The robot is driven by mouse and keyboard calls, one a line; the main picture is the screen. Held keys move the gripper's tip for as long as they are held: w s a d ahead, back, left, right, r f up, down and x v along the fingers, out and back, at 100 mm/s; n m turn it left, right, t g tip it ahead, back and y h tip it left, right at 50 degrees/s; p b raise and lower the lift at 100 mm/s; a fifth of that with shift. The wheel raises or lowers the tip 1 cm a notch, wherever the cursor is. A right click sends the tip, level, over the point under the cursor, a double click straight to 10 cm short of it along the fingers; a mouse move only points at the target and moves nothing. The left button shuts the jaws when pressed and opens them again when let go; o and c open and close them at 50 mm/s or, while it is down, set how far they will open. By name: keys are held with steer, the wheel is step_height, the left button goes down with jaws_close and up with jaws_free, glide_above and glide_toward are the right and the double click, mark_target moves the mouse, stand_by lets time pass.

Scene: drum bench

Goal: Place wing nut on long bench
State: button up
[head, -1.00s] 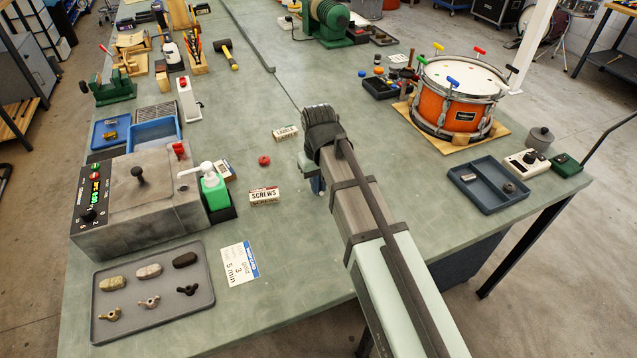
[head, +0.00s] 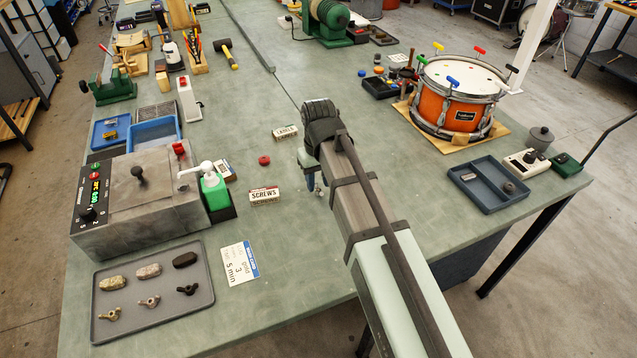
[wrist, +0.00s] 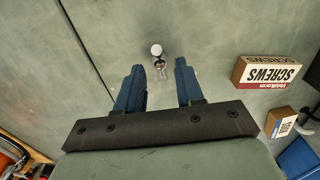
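The long bench (head: 300,250) has a green top. My gripper (wrist: 160,82) is open above it in the wrist view, with its two blue fingers apart. A small metallic thing with a pale round end (wrist: 158,54) shows just beyond and between the fingertips, touching neither; it is too small to tell whether it is a wing nut. In the head view a small bright thing (head: 320,191) shows beside my fingers (head: 309,182). A brass wing nut (head: 110,314), a silver one (head: 149,301) and a black one (head: 187,290) lie on the grey tray (head: 140,325).
A SCREWS box (head: 264,195) stands left of my gripper, with a red cap (head: 264,160) and a LABELS box (head: 285,132) behind. A white card (head: 239,262) lies near the tray. A blue-grey tray (head: 488,200) and drum (head: 458,95) are right. Bench around my gripper is mostly clear.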

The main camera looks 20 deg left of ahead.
mark_target(319, 187)
step_height(319, 187, up, 11)
steer(key=shift+f, duration=0.15)
stand_by(0.4)
